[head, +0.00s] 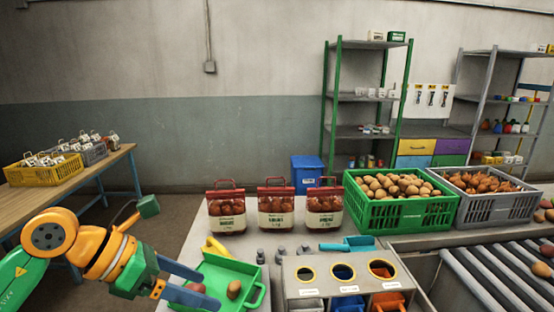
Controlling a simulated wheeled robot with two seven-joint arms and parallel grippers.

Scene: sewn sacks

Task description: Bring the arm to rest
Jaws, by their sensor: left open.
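My left arm comes in from the left, with its gripper (210,288) over the green tray (246,272) at the front of the table. The two dark fingers stand apart and the gripper is open. A brown potato (234,289) lies in the tray to the right of the fingers. A reddish round item (196,288) shows between the fingers; nothing shows them closed on it. My right gripper is not in view.
Three filled sacks (276,210) stand upright behind the tray. A grey stand with round holes (300,285) is to its right. A green potato crate (398,213) and a grey crate (490,208) stand further right, near a roller conveyor (490,270).

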